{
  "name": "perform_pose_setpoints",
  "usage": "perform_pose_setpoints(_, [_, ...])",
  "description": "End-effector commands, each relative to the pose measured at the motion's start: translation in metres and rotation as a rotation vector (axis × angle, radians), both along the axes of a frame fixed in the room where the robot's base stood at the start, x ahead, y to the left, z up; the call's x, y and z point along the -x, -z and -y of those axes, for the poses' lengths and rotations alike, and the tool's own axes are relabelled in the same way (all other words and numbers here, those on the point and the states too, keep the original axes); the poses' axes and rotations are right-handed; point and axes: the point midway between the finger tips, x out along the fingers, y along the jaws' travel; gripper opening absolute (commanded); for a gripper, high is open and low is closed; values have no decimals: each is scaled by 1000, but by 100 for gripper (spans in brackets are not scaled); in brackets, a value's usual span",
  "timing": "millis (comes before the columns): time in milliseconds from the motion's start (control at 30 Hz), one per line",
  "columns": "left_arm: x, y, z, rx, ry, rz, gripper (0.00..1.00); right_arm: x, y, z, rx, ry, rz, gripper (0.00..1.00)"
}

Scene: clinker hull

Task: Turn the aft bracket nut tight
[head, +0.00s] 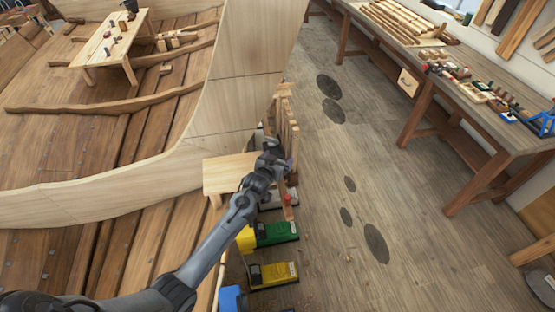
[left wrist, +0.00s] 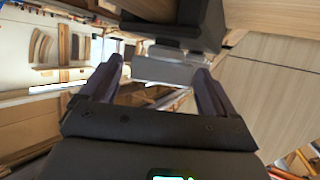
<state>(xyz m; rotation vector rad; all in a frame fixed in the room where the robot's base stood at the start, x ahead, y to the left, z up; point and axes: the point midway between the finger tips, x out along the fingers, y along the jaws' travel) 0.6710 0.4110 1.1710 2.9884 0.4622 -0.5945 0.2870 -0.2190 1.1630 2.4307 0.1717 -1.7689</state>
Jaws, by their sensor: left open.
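My left gripper (head: 273,152) is beside the hull's end, above a small pale wooden bench (head: 228,172). In the left wrist view its two fingers (left wrist: 160,70) are spread apart. A light grey block (left wrist: 160,72) shows in the gap between the fingertips, under a dark bracket-like part (left wrist: 180,25). I cannot tell whether the fingers touch the grey block. I cannot make out the nut itself; in the head view my gripper covers that spot. My right gripper is in neither view.
The planked hull (head: 240,105) stands close on the left. Upright wooden pieces (head: 288,125) stand just beyond my gripper. Green (head: 278,233) and yellow (head: 273,274) boxes lie on the floor below. The floor to the right is clear up to the workbench (head: 470,105).

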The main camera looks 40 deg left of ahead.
Motion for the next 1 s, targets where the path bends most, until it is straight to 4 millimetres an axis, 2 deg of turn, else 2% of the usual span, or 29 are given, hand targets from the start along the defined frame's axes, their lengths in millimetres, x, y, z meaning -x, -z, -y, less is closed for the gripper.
perform_pose_setpoints(233, [0,0,0,0,0,0,89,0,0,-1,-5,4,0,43])
perform_pose_setpoints(567, [0,0,0,0,0,0,39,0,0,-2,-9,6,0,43])
perform_pose_setpoints(767, [0,0,-1,-1,10,0,38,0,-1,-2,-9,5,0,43])
perform_pose_setpoints(1000, [0,-1,-2,-2,98,-1,38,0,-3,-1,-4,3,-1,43])
